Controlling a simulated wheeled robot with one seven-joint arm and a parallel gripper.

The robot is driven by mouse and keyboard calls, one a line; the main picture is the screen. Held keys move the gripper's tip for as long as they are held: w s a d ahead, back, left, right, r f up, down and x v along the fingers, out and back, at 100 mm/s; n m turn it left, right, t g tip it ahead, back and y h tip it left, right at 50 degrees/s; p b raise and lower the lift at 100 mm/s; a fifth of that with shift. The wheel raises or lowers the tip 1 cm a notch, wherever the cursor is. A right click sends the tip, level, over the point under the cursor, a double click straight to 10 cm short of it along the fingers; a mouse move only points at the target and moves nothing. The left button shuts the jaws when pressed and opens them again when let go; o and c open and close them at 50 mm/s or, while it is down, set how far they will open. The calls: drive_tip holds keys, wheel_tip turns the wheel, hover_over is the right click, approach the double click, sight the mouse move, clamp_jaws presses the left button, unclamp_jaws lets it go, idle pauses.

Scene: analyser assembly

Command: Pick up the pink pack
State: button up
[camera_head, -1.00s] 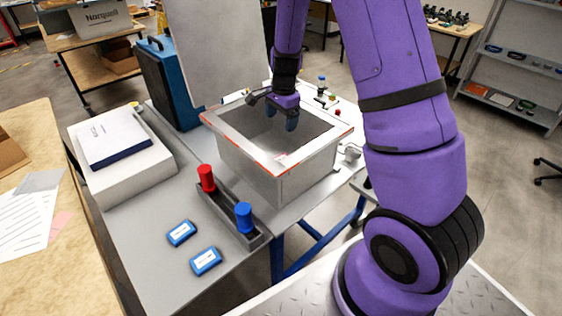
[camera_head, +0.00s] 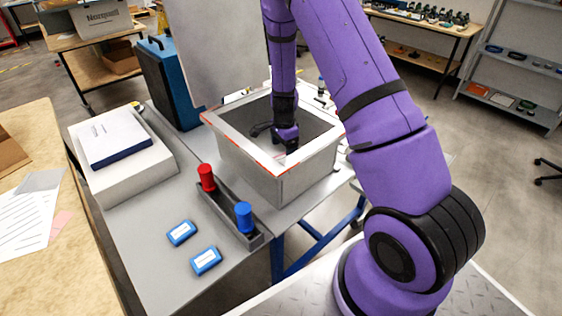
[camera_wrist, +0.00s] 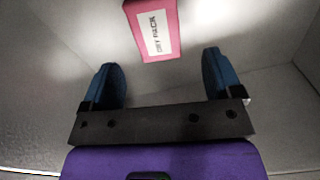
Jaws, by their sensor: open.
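The pink pack (camera_wrist: 152,28) with a white printed label shows at the top of the wrist view, inside the grey box. It lies beyond my fingertips, roughly between their lines and a little left of centre. My gripper (camera_wrist: 162,75) is open and empty, its two blue fingers apart and not touching the pack. In the head view my gripper (camera_head: 289,148) reaches down into the open grey box (camera_head: 262,168). The box wall hides the pack there, and the fingertips are mostly hidden too.
The box walls surround my gripper closely. A tilted grey panel (camera_head: 215,45) stands behind the box. In front are a holder (camera_head: 225,210) with red (camera_head: 206,178) and blue (camera_head: 244,217) pieces and two blue packs (camera_head: 182,233) (camera_head: 206,261). A white case (camera_head: 125,165) stands left.

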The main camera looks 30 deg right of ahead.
sight(283, 156)
drive_tip(key=f, duration=0.4)
drive_tip(key=shift+a+f, duration=0.2)
drive_tip(key=shift+f, duration=0.05)
drive_tip(key=shift+c, duration=0.4)
drive_tip(key=c, duration=0.9)
drive_tip(key=shift+r, duration=0.1)
drive_tip(key=shift+c, duration=0.2)
